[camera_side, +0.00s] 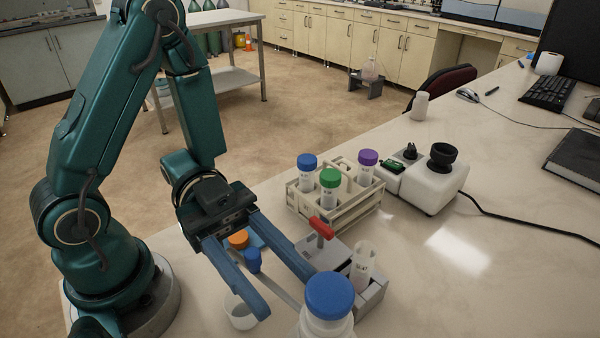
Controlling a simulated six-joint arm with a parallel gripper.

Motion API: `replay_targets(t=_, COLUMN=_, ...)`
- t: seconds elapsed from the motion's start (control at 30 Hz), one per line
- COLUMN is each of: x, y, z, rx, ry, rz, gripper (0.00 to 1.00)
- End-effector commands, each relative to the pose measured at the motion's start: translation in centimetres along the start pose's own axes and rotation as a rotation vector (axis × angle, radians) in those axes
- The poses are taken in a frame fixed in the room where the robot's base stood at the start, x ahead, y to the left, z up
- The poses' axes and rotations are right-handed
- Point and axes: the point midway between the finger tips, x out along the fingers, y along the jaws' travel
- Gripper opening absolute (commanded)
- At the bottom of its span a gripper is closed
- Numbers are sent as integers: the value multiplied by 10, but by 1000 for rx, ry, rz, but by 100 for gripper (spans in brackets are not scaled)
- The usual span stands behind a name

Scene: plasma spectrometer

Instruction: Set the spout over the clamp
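My gripper (284,296) has two blue fingers spread wide apart. It is open, with nothing clearly held between the fingers. The clamp appears to be the grey block (343,243) with a red T-shaped handle (322,227), just right of the right finger. A clear tube (362,264) stands upright at the block's right side. I cannot make out a part that is clearly the spout. An orange cap (238,239) and a small blue cap (253,259) show between the fingers, partly hidden. I cannot tell their height relative to the fingers.
A large blue-capped bottle (329,298) stands at the front, near the right fingertip. A clear cup (240,313) is under the left finger. A rack (341,219) of capped tubes and a white device (432,186) stand behind.

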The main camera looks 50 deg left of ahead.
Motion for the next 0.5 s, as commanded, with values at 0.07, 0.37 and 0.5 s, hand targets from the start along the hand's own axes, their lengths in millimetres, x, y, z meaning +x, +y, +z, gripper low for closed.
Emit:
replay_targets(t=0.07, x=0, y=0, z=0, rx=0, ry=0, rz=0, gripper=20)
replay_targets(t=0.37, x=0, y=0, z=0, rx=0, ry=0, rz=0, gripper=0)
replay_targets(t=0.5, x=0, y=0, z=0, rx=0, ry=0, rz=0, gripper=0)
